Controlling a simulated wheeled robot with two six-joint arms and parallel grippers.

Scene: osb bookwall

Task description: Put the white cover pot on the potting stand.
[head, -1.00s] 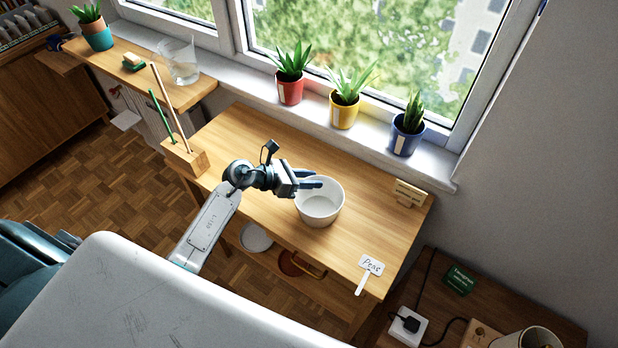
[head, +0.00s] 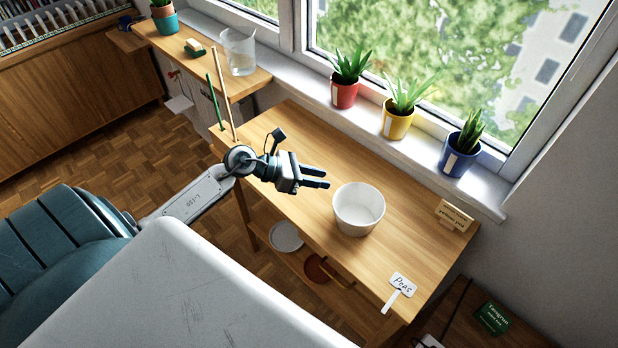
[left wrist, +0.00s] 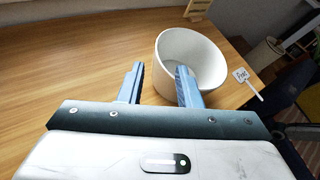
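The white cover pot (head: 358,210) stands upright and empty on the wooden potting stand (head: 300,135). My left gripper (head: 322,177) is to the left of the pot, open and empty, with its fingers pointing towards it. In the head view there is a gap between the fingertips and the pot. In the left wrist view the two fingers (left wrist: 160,82) are apart, and the pot (left wrist: 192,52) lies beyond them, its lower part behind the right finger. My right gripper is in neither view.
A wooden label block (head: 455,214) and a white Peas tag (head: 401,285) are on the stand's right part. Red (head: 345,95), yellow (head: 397,122) and blue (head: 459,160) potted plants line the windowsill. A holder with sticks (head: 222,100) is at the left end.

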